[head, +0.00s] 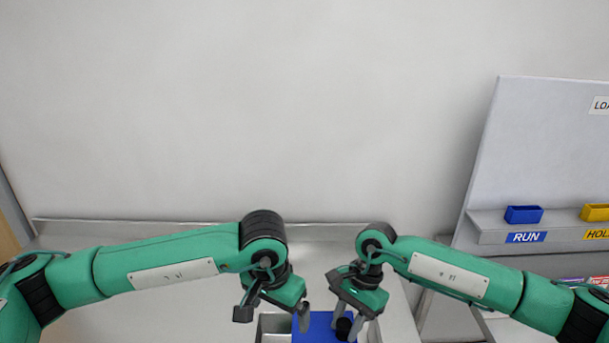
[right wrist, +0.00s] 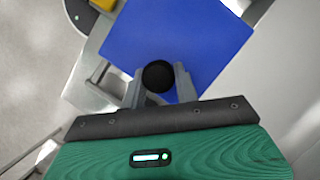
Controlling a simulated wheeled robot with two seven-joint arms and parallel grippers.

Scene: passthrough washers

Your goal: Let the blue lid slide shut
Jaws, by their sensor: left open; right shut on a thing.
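The blue lid (head: 314,328) lies at the bottom edge of the head view on a grey metal box (head: 268,323), with an open part of the box showing to its left. The lid also fills the top of the right wrist view (right wrist: 185,40). Its round black knob (right wrist: 158,76) sits between the fingers of my right gripper (right wrist: 160,88), which is shut on it. In the head view my right gripper (head: 352,327) is at the lid's right side. My left gripper (head: 274,314) is open and empty, above the box's left part, one finger in front of the lid. The box's near side is cut off.
A pale metal counter (head: 120,320) with a low back rim runs along the wall. At the right, a grey panel (head: 550,150) has a ledge with a blue bin (head: 523,214) marked RUN and a yellow bin (head: 596,212). The counter's left part looks clear.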

